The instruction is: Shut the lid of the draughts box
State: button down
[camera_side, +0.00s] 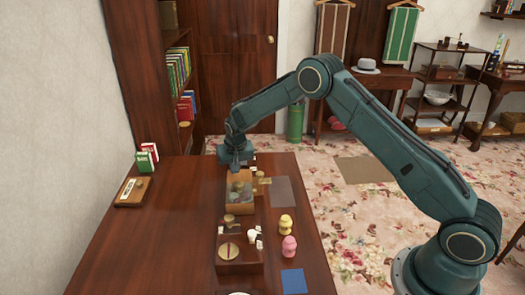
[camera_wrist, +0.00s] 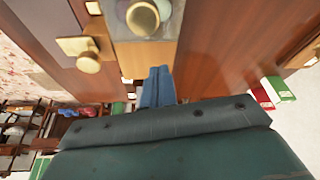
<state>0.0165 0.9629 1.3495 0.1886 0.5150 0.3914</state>
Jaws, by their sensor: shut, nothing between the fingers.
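The draughts box (camera_side: 240,208) is a light wooden box on the dark table, with round pieces showing inside it. It also shows at the top of the wrist view (camera_wrist: 145,52), partly cut off by the frame. I cannot clearly make out the lid or its angle. My gripper (camera_side: 236,167) points down at the far end of the box. Its blue fingers (camera_wrist: 157,85) are together and empty, close to the box's end in the wrist view. I cannot tell whether they touch it.
A small wooden block with a round knob (camera_side: 263,181) is right of the box, near a grey mat (camera_side: 284,191). A dark tray (camera_side: 240,266) with small items lies nearer. Yellow (camera_side: 286,225) and pink (camera_side: 289,246) figures stand to its right.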

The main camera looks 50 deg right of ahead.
jog(key=v, duration=0.8)
jog(key=shift+r, duration=0.4)
jog(key=shift+s+r, duration=0.1)
jog(key=s+a+r+n+t+y, duration=0.1)
jog(key=s+a+r+n, duration=0.15)
jog(key=s+r, duration=1.65)
jog(key=s+a+n+t+y, duration=0.1)
jog(key=s+n, duration=0.2)
jog(key=s, duration=2)
jog(key=shift+a, duration=0.25)
jog(key=shift+s+n, duration=0.1)
jog(key=shift+n, duration=0.15)
